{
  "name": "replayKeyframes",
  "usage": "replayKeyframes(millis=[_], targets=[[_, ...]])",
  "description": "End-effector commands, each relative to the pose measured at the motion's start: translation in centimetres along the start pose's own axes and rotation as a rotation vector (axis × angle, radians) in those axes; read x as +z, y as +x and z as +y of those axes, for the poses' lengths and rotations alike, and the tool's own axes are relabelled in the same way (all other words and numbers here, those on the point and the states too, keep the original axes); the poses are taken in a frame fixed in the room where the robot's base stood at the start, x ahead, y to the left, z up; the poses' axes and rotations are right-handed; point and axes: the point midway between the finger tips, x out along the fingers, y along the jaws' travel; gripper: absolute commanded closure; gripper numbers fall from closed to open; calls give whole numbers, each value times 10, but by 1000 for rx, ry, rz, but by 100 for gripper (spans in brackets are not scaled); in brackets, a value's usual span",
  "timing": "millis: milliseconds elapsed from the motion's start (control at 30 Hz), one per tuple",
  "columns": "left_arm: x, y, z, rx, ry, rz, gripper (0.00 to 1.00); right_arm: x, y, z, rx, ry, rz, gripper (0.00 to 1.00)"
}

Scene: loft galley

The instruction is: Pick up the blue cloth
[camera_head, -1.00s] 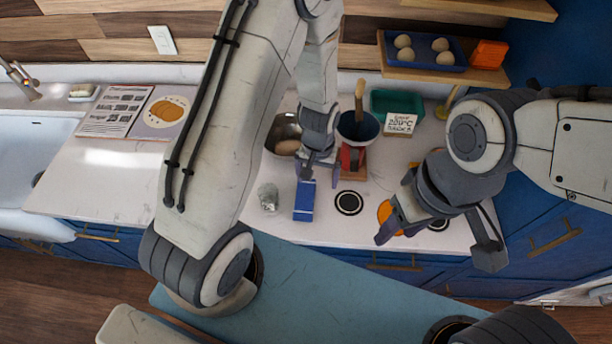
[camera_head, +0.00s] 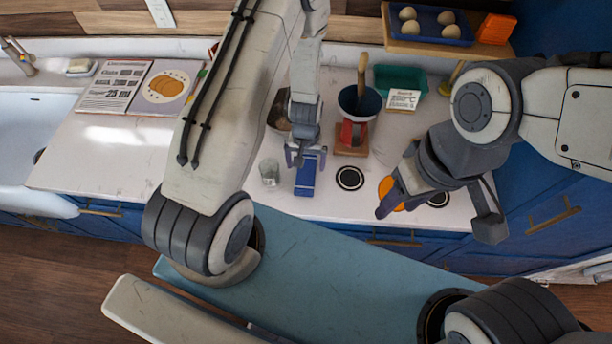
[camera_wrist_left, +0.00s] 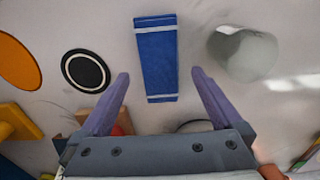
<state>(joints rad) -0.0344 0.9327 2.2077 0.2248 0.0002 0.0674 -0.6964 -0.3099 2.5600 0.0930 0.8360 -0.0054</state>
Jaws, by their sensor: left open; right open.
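The blue cloth (camera_head: 305,184) lies flat on the white counter, a narrow strip with pale bands near its ends. It also shows in the left wrist view (camera_wrist_left: 157,58), lengthwise beyond and between my fingertips. My left gripper (camera_head: 306,163) is open and empty above the far end of the cloth, and its fingers cover that end in the head view. In the left wrist view its two purple fingers (camera_wrist_left: 158,76) stand apart with the cloth between them in the picture. My right gripper (camera_head: 387,196) is open and empty over the right part of the counter, near the orange disc.
A clear glass (camera_head: 269,172) stands just left of the cloth. A black ring-marked coaster (camera_head: 350,178) lies to its right. A red-based stand with a dark bowl (camera_head: 353,134) is behind, beside a green bin (camera_head: 400,78).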

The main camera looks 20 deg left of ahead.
Motion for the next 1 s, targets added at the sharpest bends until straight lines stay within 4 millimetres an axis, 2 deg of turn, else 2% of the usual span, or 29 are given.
replayKeyframes(millis=[333, 667, 700, 767, 800, 867, 900, 1000], targets=[[3, 45, 1, -1, 0, -1, 0, 3, 48, 3, 0, -3, 0, 50], [3, 48, 0, 0, 0, -1, 0, 3, 50, 4, 0, -2, 0, 50], [3, 48, 0, 0, 0, -1, 8, 3, 50, 4, 0, -2, 0, 50], [3, 48, 0, 0, 0, -1, 31, 3, 50, 4, 0, -2, 0, 50], [3, 48, 0, 0, 0, -1, 46, 3, 50, 4, 0, -2, 0, 50], [3, 48, 0, 0, 0, -1, 69, 3, 50, 4, 0, -2, 0, 50], [3, 48, 0, 0, 0, -1, 84, 3, 50, 4, 0, -2, 0, 50], [3, 48, 0, 0, 0, -1, 84, 3, 50, 4, 0, -2, 0, 50]])
